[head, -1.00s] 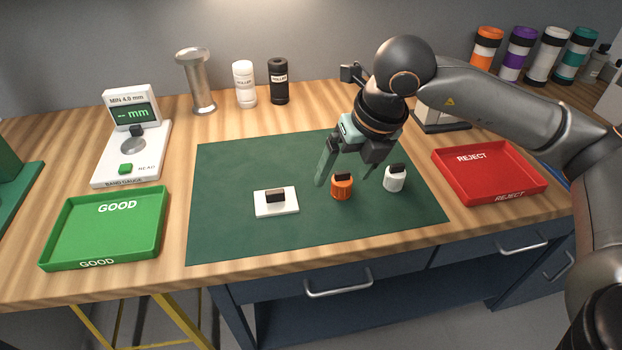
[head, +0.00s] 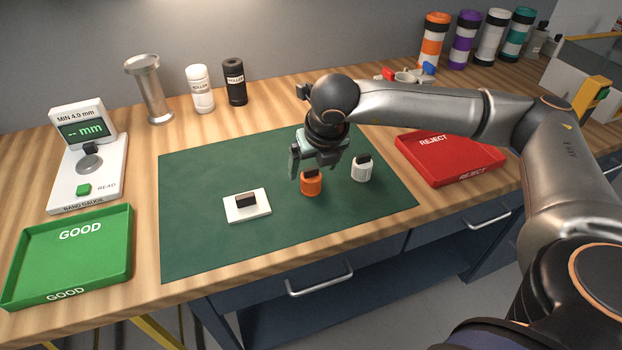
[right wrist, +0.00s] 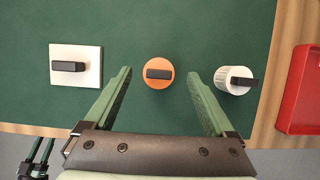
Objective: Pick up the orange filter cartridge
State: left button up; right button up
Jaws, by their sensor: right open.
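The orange filter cartridge (head: 311,184) stands upright on the green mat (head: 215,250), with a black tab on top. In the right wrist view the cartridge (right wrist: 158,73) shows from above, centred between and just beyond my open fingertips. My right gripper (head: 317,165) is open and empty, above and behind the cartridge in the head view; I see no contact. In the right wrist view its two green fingers (right wrist: 158,82) are spread on both sides. My left gripper is not seen in the head view.
A white ribbed cartridge (head: 361,169) stands close to the right, near one finger in the wrist view. A white square piece with a black tab (head: 246,206) lies to the left. A green GOOD tray (head: 70,298) and a red REJECT tray (head: 490,176) flank the mat.

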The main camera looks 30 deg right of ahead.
aim_at(310, 178)
jog(key=shift+x, duration=1.3)
jog(key=shift+w, duration=0.1)
grip_shut()
